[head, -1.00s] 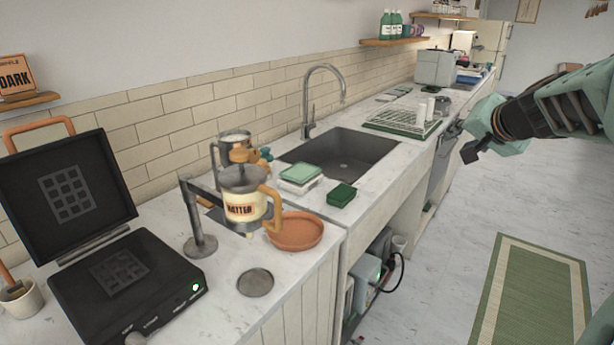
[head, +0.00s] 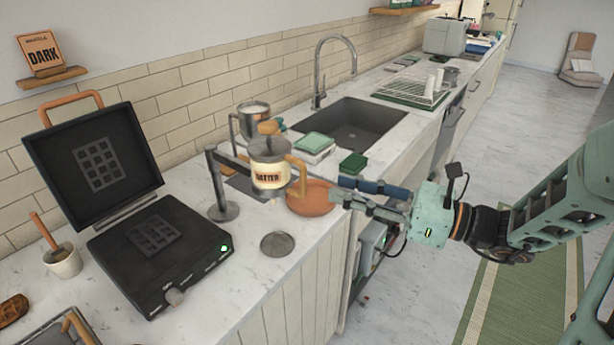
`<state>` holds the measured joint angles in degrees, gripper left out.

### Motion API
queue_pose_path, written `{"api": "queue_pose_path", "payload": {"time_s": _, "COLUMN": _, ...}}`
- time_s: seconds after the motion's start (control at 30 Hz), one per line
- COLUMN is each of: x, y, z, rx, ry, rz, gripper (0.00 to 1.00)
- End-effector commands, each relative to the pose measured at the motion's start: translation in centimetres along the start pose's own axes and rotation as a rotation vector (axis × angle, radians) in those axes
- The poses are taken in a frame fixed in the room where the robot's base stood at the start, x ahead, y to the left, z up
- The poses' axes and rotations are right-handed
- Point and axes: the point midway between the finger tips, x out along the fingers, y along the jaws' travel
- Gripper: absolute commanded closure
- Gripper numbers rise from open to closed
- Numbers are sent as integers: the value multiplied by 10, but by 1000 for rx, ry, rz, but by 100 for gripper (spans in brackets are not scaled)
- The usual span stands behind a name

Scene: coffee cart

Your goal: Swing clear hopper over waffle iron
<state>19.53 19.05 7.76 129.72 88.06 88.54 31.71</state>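The clear hopper (head: 269,172), labelled as batter and with an orange knob on top, hangs on a grey swing arm from a post (head: 222,190). Its orange handle (head: 298,176) points right. It is above the counter, right of the waffle iron and partly in front of a terracotta dish (head: 311,200). The waffle iron (head: 157,250) stands open at the left, its dark lid (head: 96,160) raised and a green light lit on its front. My gripper (head: 334,190) is to the right of the hopper, pointing left toward the handle. Its fingers are apart with nothing between them.
A round metal disc (head: 277,244) lies on the counter by the waffle iron. A metal jug (head: 252,118) stands behind the hopper. A scale (head: 313,146) and green sponge (head: 353,164) sit by the sink (head: 350,128). A cup with a brush (head: 62,262) is at left.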

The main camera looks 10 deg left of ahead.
Motion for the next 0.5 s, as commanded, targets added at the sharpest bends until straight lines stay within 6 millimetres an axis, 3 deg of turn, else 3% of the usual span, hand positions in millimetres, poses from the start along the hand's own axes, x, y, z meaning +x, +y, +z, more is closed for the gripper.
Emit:
{"api": "queue_pose_path", "payload": {"time_s": 0.3, "x": 61, "y": 2, "z": -1, "rx": -1, "ry": 4, "rz": 5, "gripper": 74}}
{"api": "queue_pose_path", "payload": {"time_s": 0.5, "x": 84, "y": 1, "z": -1, "rx": -3, "ry": 3, "rz": 2, "gripper": 74}}
